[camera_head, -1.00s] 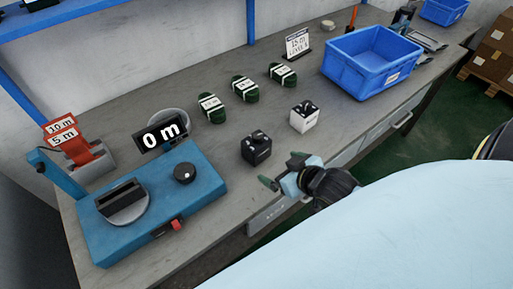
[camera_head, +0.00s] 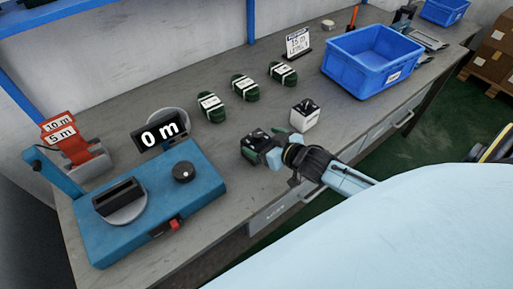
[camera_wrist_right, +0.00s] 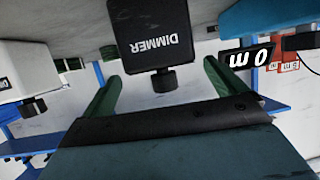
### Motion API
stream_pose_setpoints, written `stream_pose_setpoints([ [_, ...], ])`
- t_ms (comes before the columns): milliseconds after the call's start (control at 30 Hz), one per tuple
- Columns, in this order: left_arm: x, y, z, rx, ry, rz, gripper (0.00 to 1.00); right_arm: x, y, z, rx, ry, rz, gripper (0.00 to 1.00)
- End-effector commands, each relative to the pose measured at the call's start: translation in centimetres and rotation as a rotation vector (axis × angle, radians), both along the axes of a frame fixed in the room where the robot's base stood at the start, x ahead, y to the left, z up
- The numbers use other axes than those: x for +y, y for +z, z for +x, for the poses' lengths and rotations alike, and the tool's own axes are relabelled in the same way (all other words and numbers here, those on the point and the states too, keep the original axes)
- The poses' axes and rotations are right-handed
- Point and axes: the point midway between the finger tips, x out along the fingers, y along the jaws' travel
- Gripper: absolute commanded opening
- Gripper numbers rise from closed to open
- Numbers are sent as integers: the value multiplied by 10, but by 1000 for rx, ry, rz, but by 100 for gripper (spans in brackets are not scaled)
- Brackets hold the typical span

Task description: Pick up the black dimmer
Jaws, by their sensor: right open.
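The black dimmer (camera_head: 258,139) stands on the grey bench in the head view, partly hidden by my right gripper (camera_head: 262,150). In the right wrist view the black dimmer (camera_wrist_right: 155,38) shows its white DIMMER lettering and a dark knob. My right gripper (camera_wrist_right: 158,88) is open there, its two green fingers apart, with the dimmer in line with the gap between them. I cannot tell how far the fingers reach along its sides. My left gripper is not in view.
A white box with a dark knob (camera_head: 304,116) stands close to my right gripper, on its right. A blue machine (camera_head: 150,200) with a 0 m display (camera_head: 160,134) is on the left. Several green coils (camera_head: 245,88) lie behind, and a blue bin (camera_head: 372,62) stands back right.

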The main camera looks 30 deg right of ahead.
Motion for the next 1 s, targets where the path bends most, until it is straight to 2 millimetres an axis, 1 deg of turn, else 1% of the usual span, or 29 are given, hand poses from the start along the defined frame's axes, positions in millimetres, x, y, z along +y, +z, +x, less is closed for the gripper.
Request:
stream_pose_setpoints([
  [167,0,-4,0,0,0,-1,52,3,-8,13,-1,0,1,96],
  [300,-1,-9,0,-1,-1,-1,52,8,-19,31,-1,-1,2,96],
  [400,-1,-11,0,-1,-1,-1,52,9,-23,41,-1,0,1,96],
  [500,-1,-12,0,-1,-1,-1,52,10,-25,46,1,0,1,96],
  [733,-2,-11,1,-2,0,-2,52,10,-25,46,1,0,1,96],
  [1000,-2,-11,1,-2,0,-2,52,10,-25,46,1,0,1,61],
])
